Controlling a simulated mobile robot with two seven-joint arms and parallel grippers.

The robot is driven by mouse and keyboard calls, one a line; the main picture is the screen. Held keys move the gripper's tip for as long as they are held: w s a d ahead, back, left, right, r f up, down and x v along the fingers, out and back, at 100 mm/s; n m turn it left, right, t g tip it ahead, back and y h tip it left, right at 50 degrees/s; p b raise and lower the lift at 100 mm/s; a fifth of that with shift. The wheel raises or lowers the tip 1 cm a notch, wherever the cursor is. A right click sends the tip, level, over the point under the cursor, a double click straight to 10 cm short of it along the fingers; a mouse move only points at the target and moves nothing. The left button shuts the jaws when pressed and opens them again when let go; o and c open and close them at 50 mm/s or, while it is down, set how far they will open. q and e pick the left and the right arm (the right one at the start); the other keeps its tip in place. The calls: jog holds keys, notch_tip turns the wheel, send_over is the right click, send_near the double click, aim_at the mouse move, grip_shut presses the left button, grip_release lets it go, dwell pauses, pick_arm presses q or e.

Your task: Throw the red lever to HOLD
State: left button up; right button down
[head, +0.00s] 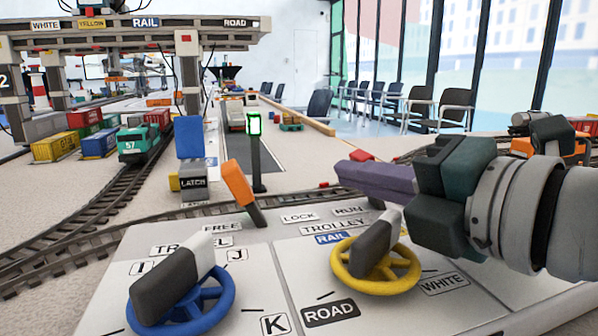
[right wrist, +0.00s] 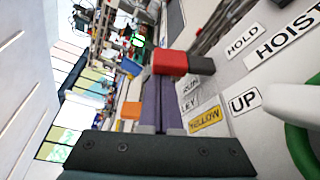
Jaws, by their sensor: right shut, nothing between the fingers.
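The red lever shows in the head view as a red grip end (head: 362,156) just above my right gripper's fingers, which hide most of it. Part of its dark stem shows below them. In the right wrist view the red grip (right wrist: 171,64) lies just beyond the fingertips, on the RUN label's side. The HOLD label (right wrist: 242,40) is farther right on the panel. My right gripper (head: 342,174) is shut and empty, its purple fingers (right wrist: 160,90) side by side at the lever. I cannot tell whether they touch it. My left gripper is not in view.
An orange lever (head: 240,185) stands left of the red one. A yellow wheel (head: 410,268) is below my right gripper, and a blue wheel (head: 222,302) is at front left. A green wheel (right wrist: 303,150) is at the right wrist view's edge. Model tracks lie behind the panel.

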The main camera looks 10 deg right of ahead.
jog(key=shift+w, duration=0.1)
jog(key=shift+s+f, duration=0.15)
jog(key=shift+s, duration=0.15)
jog(key=shift+d+m+b, duration=0.2)
jog(key=shift+m+b, duration=0.1)
jog(key=shift+d+r+m+t+y+b, duration=0.25)
jog(key=shift+d+m+b, duration=0.25)
jog(key=shift+m, duration=0.3)
jog(key=shift+d+r+p, duration=0.35)
jog(key=shift+r+p, duration=0.05)
jog(key=shift+p, duration=0.15)
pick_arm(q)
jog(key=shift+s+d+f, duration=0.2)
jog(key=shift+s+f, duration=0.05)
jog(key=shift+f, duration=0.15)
pick_arm(e)
jog(key=shift+w, duration=0.1)
